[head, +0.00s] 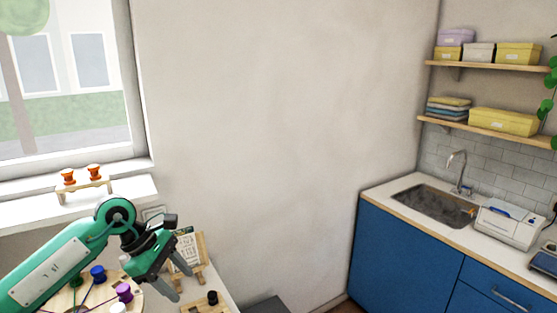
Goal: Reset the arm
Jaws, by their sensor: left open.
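My left arm comes in from the lower left, green with dark joints. Its left gripper (172,286) points down and to the right over the table, with its fingers apart and nothing seen between them. A round wooden board (66,297) with blue, purple and white spools lies under and beside the arm, partly hidden by it. My right gripper does not show.
A small board with a printed card (187,248) stands behind the gripper. A black knob on a wooden base (212,298) is to its right. Orange spools on a small stand (83,186) sit on the window ledge. A blue counter (405,245) with a sink (434,205) is far right.

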